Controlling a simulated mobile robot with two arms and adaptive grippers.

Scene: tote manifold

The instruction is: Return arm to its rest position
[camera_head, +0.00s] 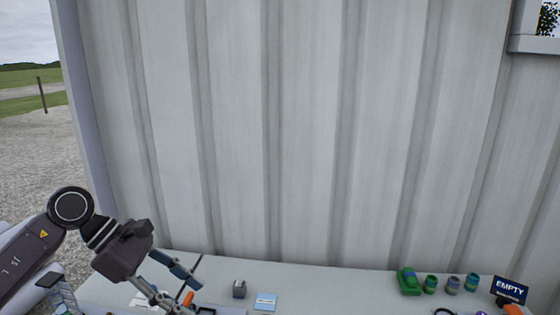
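My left arm comes in from the left edge, with a dark grey wrist. My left gripper (188,295) points down and right over the left part of the table. Its two fingers are spread apart, so it looks open. A small orange item (188,299) shows between the fingertips; it does not look gripped, though its distance from them is unclear. My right arm and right gripper are not in view.
The pale table (330,285) runs along a corrugated wall. A small grey block (239,289) and a light-blue card (265,302) lie near the gripper. Several green and blue-grey containers (430,284) and a dark "EMPTY" sign (510,289) stand at the right. The table's middle is clear.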

